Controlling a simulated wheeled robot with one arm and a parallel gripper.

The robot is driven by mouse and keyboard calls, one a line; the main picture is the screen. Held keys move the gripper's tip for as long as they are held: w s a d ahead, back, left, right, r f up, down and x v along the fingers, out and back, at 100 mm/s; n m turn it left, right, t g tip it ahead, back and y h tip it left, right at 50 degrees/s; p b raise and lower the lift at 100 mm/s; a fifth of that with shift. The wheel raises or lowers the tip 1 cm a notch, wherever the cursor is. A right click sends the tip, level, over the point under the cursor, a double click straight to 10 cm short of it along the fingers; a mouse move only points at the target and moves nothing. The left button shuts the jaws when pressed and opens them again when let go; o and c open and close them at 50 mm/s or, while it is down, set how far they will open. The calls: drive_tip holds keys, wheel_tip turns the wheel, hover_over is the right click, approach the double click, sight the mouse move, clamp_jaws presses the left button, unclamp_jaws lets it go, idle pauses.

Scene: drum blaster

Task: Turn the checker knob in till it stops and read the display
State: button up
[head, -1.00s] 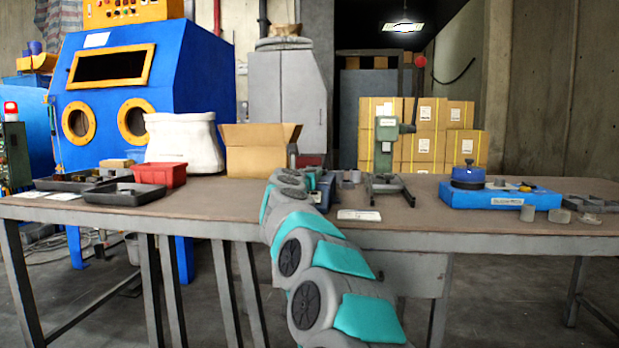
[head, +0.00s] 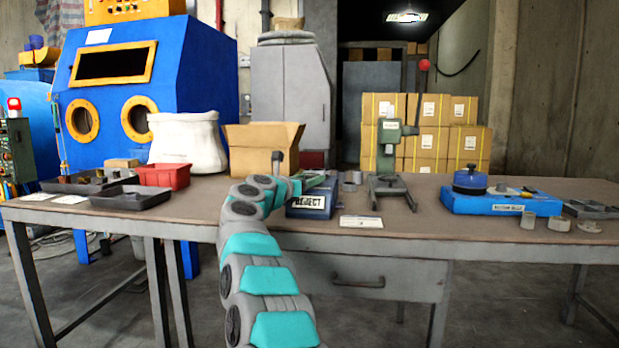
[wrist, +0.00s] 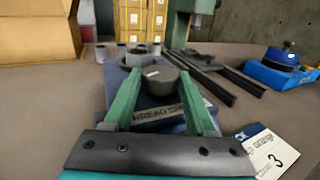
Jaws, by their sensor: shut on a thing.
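In the wrist view a dark round knob (wrist: 160,78) with a small light mark on top sits between the two green fingers of my gripper (wrist: 158,88). My gripper is shut on it. The knob stands over a blue block (wrist: 150,102) whose white label (wrist: 172,114) is partly covered and seems to read "THREAD C...". In the head view my gripper (head: 312,183) is at a blue box (head: 311,211) with a white front label, just left of the green press. The knob is hidden there by my gripper. No lit display can be made out in either view.
A green hand press (head: 388,165) stands right of the box, with a white card (head: 361,221) in front. Grey rings (head: 350,180) lie behind. An open carton (head: 262,147), red bin (head: 163,175) and black trays (head: 130,197) are left. A blue base (head: 505,203) is at right.

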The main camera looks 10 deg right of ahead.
idle(0.4)
drive_tip(key=o, duration=1.4)
drive_tip(key=shift+c, duration=0.2)
drive_tip(key=shift+a, duration=0.1)
drive_tip(key=b+v, duration=0.2)
drive_tip(key=v, duration=0.3)
drive_tip(key=shift+s+a+b, duration=0.25)
drive_tip(key=shift+b, duration=0.05)
drive_tip(key=shift+v, duration=0.95)
